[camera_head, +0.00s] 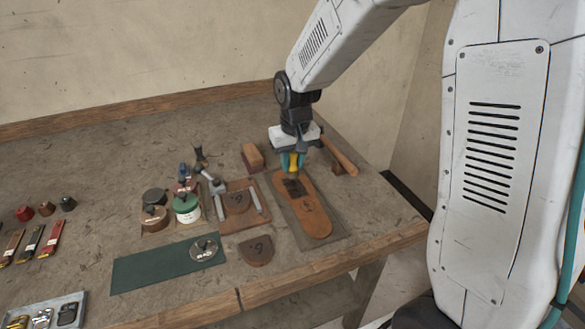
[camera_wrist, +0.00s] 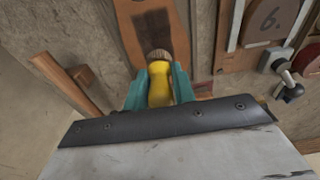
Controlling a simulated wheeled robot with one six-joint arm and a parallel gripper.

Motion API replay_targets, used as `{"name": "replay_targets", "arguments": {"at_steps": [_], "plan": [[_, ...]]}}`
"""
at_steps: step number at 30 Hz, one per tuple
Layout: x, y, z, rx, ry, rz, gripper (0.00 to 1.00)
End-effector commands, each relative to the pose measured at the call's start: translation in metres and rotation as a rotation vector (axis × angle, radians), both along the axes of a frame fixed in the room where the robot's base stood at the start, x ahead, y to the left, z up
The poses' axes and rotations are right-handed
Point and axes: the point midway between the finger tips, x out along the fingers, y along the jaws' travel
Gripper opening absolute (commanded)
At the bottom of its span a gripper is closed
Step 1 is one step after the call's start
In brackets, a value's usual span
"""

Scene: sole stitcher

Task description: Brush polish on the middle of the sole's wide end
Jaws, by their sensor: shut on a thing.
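The brown leather sole (camera_head: 318,222) lies flat on a dark mat near the bench's right side. A dark patch (camera_head: 294,187) marks its far part, which looks like the wider one; it also shows in the wrist view (camera_wrist: 165,27). My gripper (camera_head: 292,163) is shut on the brush, whose yellow handle (camera_wrist: 162,86) sits between the teal fingers. The brush points down over the sole's far part, its bristle end (camera_wrist: 158,56) beside the dark patch. I cannot tell whether the bristles touch the leather. My gripper hides part of the sole's far end.
A wooden-handled tool (camera_head: 339,155) lies close right of my gripper, and a brown block (camera_head: 252,157) stands left. A clamp board (camera_head: 252,208), a green-and-white jar (camera_head: 187,208) and a dark-lidded jar (camera_head: 154,197) are further left. A green mat (camera_head: 150,269) lies in front.

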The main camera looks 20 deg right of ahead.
Motion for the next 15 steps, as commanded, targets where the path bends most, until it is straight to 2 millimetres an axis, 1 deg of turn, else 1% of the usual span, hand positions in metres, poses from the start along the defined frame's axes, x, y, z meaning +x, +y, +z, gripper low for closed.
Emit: {"name": "replay_targets", "arguments": {"at_steps": [1, 6, 15], "plan": [[0.001, 0.000, 0.006, 0.000, -0.004, 0.000, 0.03], [0.001, 0.000, 0.021, 0.000, -0.004, 0.000, 0.03], [0.001, -0.001, 0.044, 0.000, -0.003, -0.001, 0.03]]}}
